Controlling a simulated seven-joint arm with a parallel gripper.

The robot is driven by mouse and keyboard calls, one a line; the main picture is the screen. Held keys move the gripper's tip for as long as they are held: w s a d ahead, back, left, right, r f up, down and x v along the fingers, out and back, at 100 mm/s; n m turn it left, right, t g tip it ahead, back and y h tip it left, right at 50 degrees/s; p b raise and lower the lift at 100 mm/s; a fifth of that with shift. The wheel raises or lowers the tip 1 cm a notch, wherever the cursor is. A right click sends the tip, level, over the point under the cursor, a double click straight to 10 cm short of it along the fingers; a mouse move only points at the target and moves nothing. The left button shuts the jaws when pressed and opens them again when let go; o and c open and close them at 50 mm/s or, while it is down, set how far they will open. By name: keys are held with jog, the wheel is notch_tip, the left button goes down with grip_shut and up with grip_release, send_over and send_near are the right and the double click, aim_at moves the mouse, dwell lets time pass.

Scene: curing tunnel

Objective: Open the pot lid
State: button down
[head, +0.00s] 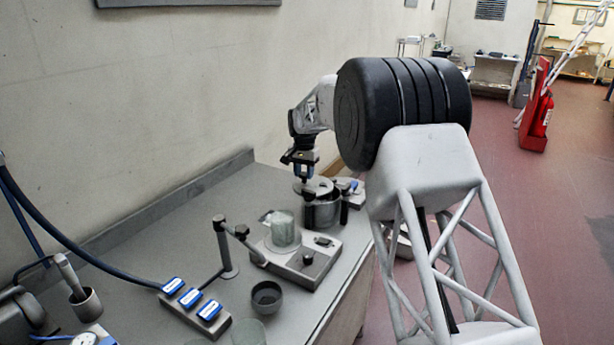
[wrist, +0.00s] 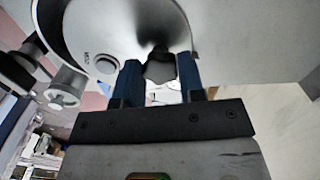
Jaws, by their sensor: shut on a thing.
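The pot (head: 323,213) is a grey metal vessel with dark side handles at the far right end of the bench. Its round grey lid (head: 316,187) shows just above the pot's mouth, set a little to the left; I cannot tell whether any edge still touches the rim. My gripper (head: 300,174) is over the lid, pointing down. In the wrist view, my gripper (wrist: 159,82) is shut on the dark knob (wrist: 160,66) of the lid, with a blue finger on each side. The lid (wrist: 85,35) fills the upper left there, and the pot's inside is hidden.
A hotplate-like box (head: 296,264) carries a glass beaker (head: 284,229) close to the pot. A clamp stand (head: 226,250), a small dark cup (head: 267,296) and a blue-topped block (head: 196,306) stand nearer. The bench is clear along the wall.

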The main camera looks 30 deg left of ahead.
jog(key=w+a+m, duration=0.1)
jog(key=m, duration=0.1)
jog(key=w+a+m, duration=0.1)
jog(key=w, duration=0.1)
jog(key=shift+m, duration=0.4)
jog(key=w+m, duration=0.7)
jog(key=m, duration=0.1)
jog(key=shift+w+a+m, duration=0.25)
jog(key=shift+a+m, duration=0.05)
jog(key=shift+a, duration=0.05)
jog(key=c, duration=0.7)
grip_release()
jog(key=shift+r, duration=0.1)
jog(key=shift+r, duration=3.85)
